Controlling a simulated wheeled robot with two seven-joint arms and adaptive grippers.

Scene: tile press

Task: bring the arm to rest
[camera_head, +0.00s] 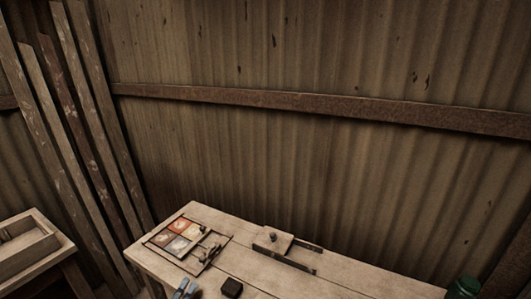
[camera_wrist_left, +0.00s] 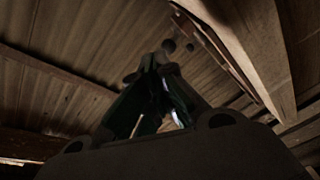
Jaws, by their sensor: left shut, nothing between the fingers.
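My left gripper (camera_wrist_left: 166,62) shows in the left wrist view as dark, partly green fingers closed together with nothing held. In the head view, small blue-grey pieces (camera_head: 186,290) at the bottom edge look like its fingertips, in front of the workbench's near edge; the rest of the arm is out of frame. A framed tray (camera_head: 160,246) with orange, white and grey tiles lies on the workbench (camera_head: 225,265). To its right is a wooden block with a dark knob (camera_head: 272,240) beside a dark rail.
A wooden crate (camera_head: 28,250) is at the left. Planks (camera_head: 95,130) lean against the corrugated wall (camera_head: 300,160). The bench's right part looks clear.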

